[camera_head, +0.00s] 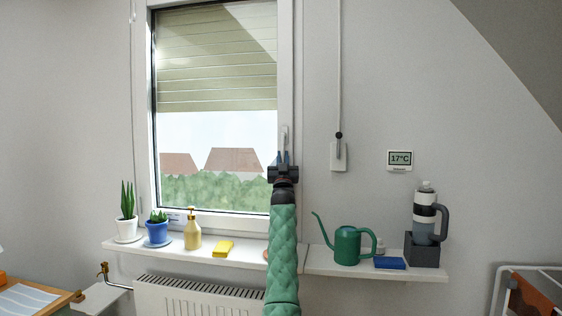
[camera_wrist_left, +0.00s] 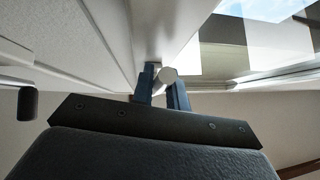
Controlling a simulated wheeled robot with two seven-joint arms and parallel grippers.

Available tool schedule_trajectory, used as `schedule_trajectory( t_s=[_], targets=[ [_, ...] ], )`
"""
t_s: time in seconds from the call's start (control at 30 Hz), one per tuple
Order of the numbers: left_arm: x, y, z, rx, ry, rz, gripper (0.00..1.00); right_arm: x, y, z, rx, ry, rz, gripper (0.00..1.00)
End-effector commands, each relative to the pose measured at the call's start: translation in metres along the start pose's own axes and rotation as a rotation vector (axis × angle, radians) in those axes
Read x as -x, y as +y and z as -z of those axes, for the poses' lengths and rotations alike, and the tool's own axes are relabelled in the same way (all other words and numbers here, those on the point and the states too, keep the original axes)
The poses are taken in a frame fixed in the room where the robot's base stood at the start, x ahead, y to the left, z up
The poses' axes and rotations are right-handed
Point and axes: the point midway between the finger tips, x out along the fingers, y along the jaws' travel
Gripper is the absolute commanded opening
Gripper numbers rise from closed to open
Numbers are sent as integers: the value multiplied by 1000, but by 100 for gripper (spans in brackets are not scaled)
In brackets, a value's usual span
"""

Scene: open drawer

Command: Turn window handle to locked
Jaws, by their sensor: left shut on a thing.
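The white window handle (camera_head: 284,136) is on the right side of the window frame (camera_head: 286,60). Its visible part stands upright above my fingertips; its lower part is hidden by my gripper. My left gripper (camera_head: 283,158) is shut on the handle, with one blue finger on each side of it. In the left wrist view the round, pale handle (camera_wrist_left: 167,76) sits between the two fingers (camera_wrist_left: 162,88). The window sash looks closed in the head view. My right gripper is not in view.
The sill (camera_head: 320,262) below holds plants (camera_head: 127,200), a yellow soap bottle (camera_head: 193,230), a yellow sponge (camera_head: 223,248), a green watering can (camera_head: 347,246) and a grey-and-white flask (camera_head: 424,215). A strap winder (camera_head: 338,155) is on the wall right of the handle.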

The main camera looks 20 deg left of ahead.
Motion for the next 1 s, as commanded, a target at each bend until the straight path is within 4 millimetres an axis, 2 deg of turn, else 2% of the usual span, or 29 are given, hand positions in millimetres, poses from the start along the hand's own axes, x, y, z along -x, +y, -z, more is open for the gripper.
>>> schedule_trajectory(
  t_s=[0.53, 0.57, 0.67, 1.0],
  targets=[
    [0, 2, 0, 12, -4, 11, 0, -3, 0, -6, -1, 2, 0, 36],
    [0, 2, 0, 12, -4, 11, 17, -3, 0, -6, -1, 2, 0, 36],
    [0, 2, 0, 12, -4, 11, 37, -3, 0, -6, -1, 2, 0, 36],
    [3, 2, 0, 11, -3, 11, 37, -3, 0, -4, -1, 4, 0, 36]
  ],
)
